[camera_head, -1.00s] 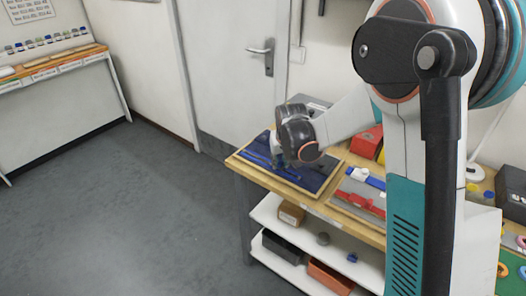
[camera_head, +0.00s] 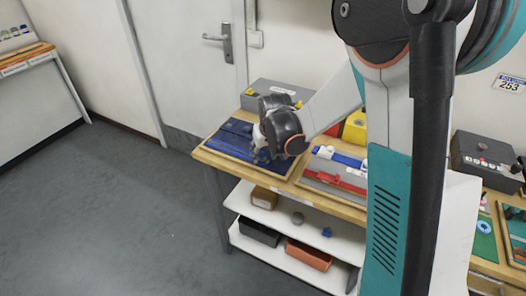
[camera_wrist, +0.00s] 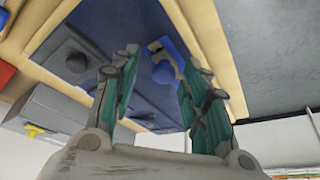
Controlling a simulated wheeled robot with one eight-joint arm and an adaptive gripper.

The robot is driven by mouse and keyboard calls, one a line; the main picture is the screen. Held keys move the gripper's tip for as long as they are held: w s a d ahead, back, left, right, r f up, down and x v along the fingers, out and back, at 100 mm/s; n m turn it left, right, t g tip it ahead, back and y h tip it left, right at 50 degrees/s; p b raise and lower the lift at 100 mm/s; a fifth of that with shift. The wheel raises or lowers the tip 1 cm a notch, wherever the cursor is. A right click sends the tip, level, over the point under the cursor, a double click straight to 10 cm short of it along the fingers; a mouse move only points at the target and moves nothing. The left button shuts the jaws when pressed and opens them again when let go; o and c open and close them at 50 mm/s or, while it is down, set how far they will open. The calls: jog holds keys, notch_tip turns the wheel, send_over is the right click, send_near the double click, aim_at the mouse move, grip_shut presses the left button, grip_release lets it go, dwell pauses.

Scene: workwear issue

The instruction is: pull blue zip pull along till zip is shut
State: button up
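The zip board is a navy cloth panel (camera_head: 232,134) in a pale wooden frame, lying on the bench in the head view. A brighter blue strip runs along its front part. My gripper (camera_head: 260,156) is low over the right part of this panel and hides some of it. In the wrist view the blue zip pull (camera_wrist: 164,72) lies between the fingertips of my gripper (camera_wrist: 160,75), closer to the right finger. The fingers are apart, with a gap on the left of the pull. I cannot tell whether the right finger touches it. The zip's teeth are not clear.
A second board with a grey panel (camera_head: 325,178) and red and blue straps lies just right of the zip board. A grey box (camera_head: 275,93) stands behind. Lower shelves hold an orange bin (camera_head: 308,255) and a dark bin (camera_head: 259,231). The floor on the left is clear.

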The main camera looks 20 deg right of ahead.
jog(key=shift+s+r, duration=0.15)
jog(key=shift+r, duration=0.4)
jog(key=v, duration=1)
jog(key=shift+s+r, duration=0.25)
jog(key=shift+r, duration=0.1)
jog(key=s+r+t, duration=0.1)
jog(key=s+r, duration=0.1)
jog(key=s, duration=0.9)
jog(key=s+a+r+t, duration=0.1)
jog(key=s+r, duration=0.2)
jog(key=s, duration=0.9)
jog(key=shift+s+t, duration=0.35)
jog(key=shift+t, duration=0.05)
